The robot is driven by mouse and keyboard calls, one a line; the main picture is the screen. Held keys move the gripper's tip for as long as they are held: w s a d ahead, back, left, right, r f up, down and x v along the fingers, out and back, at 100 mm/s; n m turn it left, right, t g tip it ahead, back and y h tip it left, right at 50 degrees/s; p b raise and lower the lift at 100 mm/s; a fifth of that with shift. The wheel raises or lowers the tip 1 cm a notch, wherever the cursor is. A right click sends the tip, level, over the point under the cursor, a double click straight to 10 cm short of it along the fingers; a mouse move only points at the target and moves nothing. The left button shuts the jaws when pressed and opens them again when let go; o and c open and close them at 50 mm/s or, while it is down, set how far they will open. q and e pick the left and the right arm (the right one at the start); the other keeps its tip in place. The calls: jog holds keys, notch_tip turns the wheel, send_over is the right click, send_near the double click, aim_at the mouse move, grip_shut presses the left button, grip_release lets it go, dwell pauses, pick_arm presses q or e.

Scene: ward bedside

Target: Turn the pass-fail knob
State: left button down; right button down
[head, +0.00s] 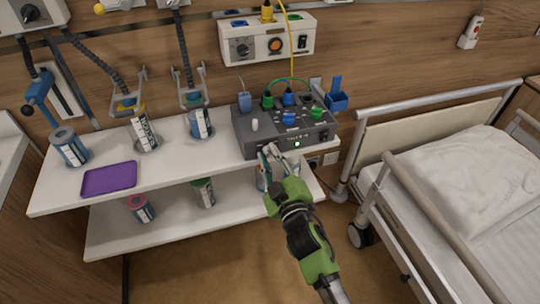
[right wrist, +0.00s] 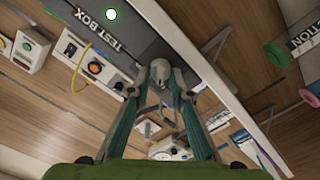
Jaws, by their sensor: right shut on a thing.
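The grey test box (head: 243,138) stands at the right end of the upper white shelf. Its front face, with the words "TEST BOX" and a lit green-white lamp (right wrist: 110,13), shows in the right wrist view. A pale grey knob (right wrist: 160,70) on that front face sits between my right fingertips. My right gripper (head: 268,152) reaches up from the lower right to the left part of the box's front and is shut on this knob. The fingers hide most of the knob in the head view, and I cannot tell which way it points. My left gripper is not in view.
Coloured plugs and cables sit on top of the box, with a pale upright knob (head: 254,125) there. Cans and a purple tray (head: 109,179) share the shelf. A bed with a metal rail (head: 425,205) stands close on the right. A wall panel (head: 267,40) hangs above.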

jog(key=shift+n, duration=0.5)
jog(key=c, duration=1.8)
grip_release()
jog(key=shift+c, duration=0.2)
jog(key=shift+s, duration=0.1)
jog(key=v, duration=1.2)
